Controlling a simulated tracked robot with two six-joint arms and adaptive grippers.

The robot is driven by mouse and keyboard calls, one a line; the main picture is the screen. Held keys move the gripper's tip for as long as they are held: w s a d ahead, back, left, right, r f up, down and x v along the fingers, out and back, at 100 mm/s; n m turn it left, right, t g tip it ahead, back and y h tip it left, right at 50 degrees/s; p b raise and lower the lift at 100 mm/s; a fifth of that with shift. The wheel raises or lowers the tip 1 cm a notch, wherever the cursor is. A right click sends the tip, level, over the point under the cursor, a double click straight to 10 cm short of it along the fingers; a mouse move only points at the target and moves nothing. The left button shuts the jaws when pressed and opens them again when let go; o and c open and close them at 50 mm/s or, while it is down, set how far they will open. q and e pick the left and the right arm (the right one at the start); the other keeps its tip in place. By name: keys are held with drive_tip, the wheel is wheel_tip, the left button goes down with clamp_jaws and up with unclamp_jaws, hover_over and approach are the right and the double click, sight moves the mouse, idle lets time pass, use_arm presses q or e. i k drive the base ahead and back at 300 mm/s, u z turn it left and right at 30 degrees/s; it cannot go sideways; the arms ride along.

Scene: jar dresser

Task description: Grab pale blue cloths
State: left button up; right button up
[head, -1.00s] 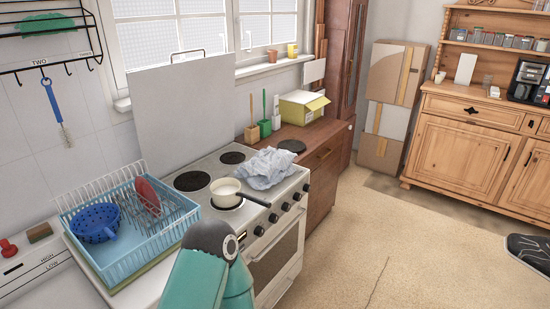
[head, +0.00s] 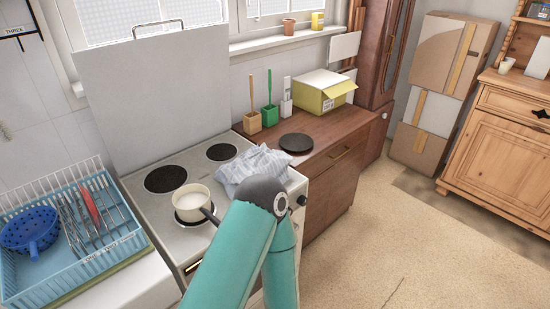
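A crumpled pale blue-white cloth (head: 248,165) lies on the right part of the white stove (head: 207,163). One of my teal arms rises from the bottom of the head view, and its dark joint covers the cloth's lower right edge. I cannot tell whether they touch. Neither gripper is in view. No other cloth is visible.
A cream saucepan (head: 192,202) stands on the front burner, left of the cloth. A blue dish rack (head: 97,264) is at left. The wooden counter (head: 335,124) holds a black disc (head: 296,143), brushes and a yellow box (head: 325,92). The floor at right is clear.

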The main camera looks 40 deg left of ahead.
sight(261, 160)
drive_tip(key=z, duration=0.1)
drive_tip(key=i, duration=1.75)
drive_tip(key=u, duration=1.5)
drive_tip(key=i, duration=0.2)
drive_tip(key=u, duration=1.9)
drive_tip(key=k, duration=0.5)
drive_tip(key=u, duration=0.95)
drive_tip(key=i, duration=0.55)
drive_tip(key=z, duration=0.6)
